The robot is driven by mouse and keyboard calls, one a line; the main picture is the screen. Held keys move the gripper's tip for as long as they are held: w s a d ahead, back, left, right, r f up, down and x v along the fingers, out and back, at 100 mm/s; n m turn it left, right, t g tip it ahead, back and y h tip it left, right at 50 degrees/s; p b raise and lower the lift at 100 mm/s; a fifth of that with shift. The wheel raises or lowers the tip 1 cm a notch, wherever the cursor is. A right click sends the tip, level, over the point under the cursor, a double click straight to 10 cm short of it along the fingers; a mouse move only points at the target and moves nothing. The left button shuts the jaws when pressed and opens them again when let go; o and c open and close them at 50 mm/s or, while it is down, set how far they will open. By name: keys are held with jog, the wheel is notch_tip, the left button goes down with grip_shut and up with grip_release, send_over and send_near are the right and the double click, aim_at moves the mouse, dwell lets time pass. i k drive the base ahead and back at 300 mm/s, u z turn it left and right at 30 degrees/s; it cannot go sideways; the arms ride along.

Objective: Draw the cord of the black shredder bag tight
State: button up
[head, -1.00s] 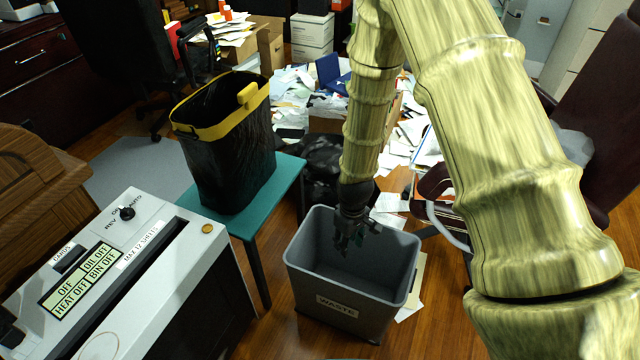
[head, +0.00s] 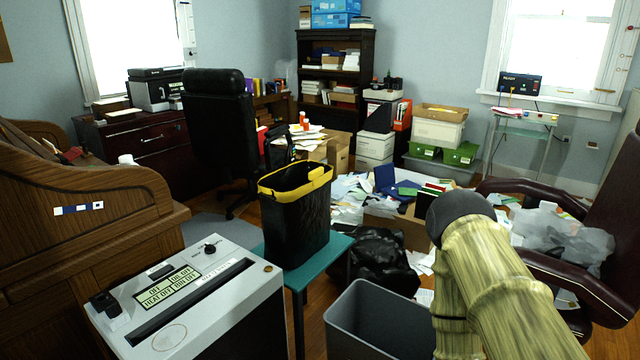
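The black shredder bag (head: 298,228) stands upright and open-topped on a small teal table (head: 272,252). A yellow band (head: 268,193) runs around its rim, with a raised yellow tab (head: 317,174) on the right side. The band lies wide around the open mouth. I cannot make out a separate cord. My arm shows at the lower right, but my gripper is not in view. No contact between my arm and the bag shows.
The white-topped shredder (head: 190,295) stands at front left. A grey waste bin (head: 372,322) is at bottom centre, partly behind my arm. A dark bag (head: 382,262) lies on the floor beside the table. Papers and boxes clutter the floor behind; a maroon chair (head: 600,220) stands right.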

aim_at(314, 175)
jog(key=u, duration=0.05)
jog(key=k, duration=0.65)
jog(key=z, duration=0.7)
jog(key=i, duration=1.25)
jog(key=u, duration=0.55)
